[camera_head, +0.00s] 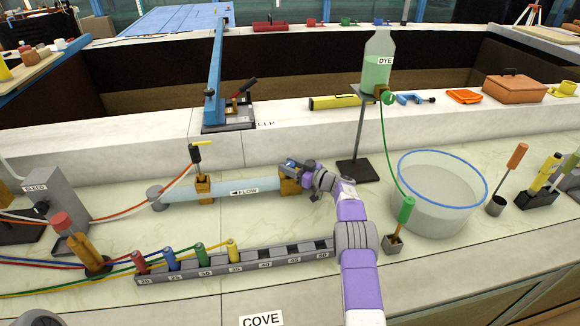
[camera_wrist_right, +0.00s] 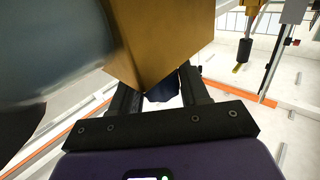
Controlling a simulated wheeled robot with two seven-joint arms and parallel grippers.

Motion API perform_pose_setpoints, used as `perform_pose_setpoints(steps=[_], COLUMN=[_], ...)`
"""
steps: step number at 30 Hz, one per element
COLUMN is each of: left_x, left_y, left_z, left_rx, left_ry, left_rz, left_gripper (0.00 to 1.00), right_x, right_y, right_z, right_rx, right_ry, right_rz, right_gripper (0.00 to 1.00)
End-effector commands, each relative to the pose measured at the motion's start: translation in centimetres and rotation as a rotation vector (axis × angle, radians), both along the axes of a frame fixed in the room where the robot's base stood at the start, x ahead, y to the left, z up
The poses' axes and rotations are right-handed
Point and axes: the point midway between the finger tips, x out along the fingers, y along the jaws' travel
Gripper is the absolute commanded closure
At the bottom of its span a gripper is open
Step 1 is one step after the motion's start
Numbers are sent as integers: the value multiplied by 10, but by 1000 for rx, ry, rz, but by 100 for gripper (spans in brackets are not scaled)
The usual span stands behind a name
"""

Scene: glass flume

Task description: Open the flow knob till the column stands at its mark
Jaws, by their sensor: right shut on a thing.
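The clear flume tube (camera_head: 215,191) with the FLOW label lies on the bench, its arrow pointing left. A brass block (camera_head: 290,186) caps its right end and fills the top of the right wrist view (camera_wrist_right: 165,45). My right gripper (camera_head: 298,167) is at this block, shut on the dark blue flow knob (camera_wrist_right: 162,92), which shows between the fingers just below the brass. The fingers and hand hide most of the knob in the head view. I cannot make out a column level or its mark. My left gripper is not in view.
A numbered rack (camera_head: 240,262) with coloured plugs lies in front of the tube. A grey BLEED box (camera_head: 58,195) is left.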

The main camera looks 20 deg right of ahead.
Motion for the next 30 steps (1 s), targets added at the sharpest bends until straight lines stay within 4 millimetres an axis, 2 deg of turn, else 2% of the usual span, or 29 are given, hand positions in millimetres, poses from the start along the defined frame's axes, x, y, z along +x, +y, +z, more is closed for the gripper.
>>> perform_pose_setpoints(steps=[8, 9, 12, 23, 30], left_x=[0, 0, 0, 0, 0], left_y=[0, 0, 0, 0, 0], left_z=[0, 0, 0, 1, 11], left_rx=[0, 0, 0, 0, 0], left_ry=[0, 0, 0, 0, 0], left_rz=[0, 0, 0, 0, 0], left_gripper=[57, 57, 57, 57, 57], right_x=[0, 0, 0, -2, -24], right_y=[0, 0, 0, -2, -15], right_z=[-1, -1, -1, 0, 2], right_rx=[-2, -2, -1, -1, 2], right_ry=[3, 3, 2, 1, 2], right_rz=[0, 0, 0, -1, -2], right_gripper=[85, 52, 36, 36, 36])
